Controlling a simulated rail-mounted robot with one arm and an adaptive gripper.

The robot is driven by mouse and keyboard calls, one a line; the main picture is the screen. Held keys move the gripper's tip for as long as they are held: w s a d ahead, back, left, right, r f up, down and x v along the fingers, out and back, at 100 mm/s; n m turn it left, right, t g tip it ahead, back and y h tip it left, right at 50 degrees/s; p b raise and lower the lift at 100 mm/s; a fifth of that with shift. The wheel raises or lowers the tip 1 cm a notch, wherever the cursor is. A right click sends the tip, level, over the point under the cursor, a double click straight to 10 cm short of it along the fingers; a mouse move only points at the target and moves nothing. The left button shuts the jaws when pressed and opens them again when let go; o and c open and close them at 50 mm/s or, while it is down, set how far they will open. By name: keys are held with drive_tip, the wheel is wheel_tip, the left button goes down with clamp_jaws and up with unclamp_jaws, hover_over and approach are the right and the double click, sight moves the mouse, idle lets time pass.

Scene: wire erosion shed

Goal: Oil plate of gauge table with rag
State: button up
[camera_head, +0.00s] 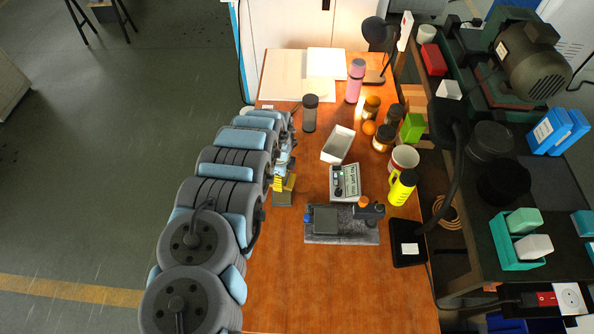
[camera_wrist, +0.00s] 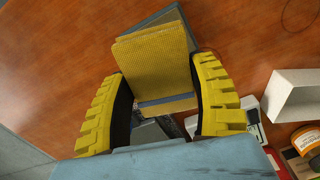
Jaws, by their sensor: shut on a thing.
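My gripper (camera_wrist: 160,76) has yellow ribbed fingers and is shut on a yellow textured rag (camera_wrist: 155,50), which looks like a folded, flat pad. In the head view my gripper (camera_head: 283,187) hangs at the left part of the wooden bench, left of the gauge table. The gauge table (camera_head: 341,238) is a speckled grey slab with a dark plate (camera_head: 326,219) on its left part and a dark fixture with an orange top at its right. The rag is apart from this plate. A blue-grey flat piece shows behind the rag in the wrist view; I cannot tell what it is.
A labelled instrument case (camera_head: 345,183) lies just behind the gauge table. A white open box (camera_head: 338,144), jars (camera_head: 371,107) and a yellow bottle (camera_head: 402,187) stand behind and right. A black lamp base (camera_head: 408,249) is at the right edge. The front bench is clear.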

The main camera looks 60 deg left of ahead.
drive_tip(key=shift+s+f, duration=0.15)
drive_tip(key=shift+f, duration=0.15)
drive_tip(key=shift+f+b, duration=2.45)
drive_tip(key=shift+f, duration=0.4)
drive_tip(key=shift+f, duration=0.55)
drive_tip(key=shift+r+p, duration=2.55)
drive_tip(key=shift+r, duration=1)
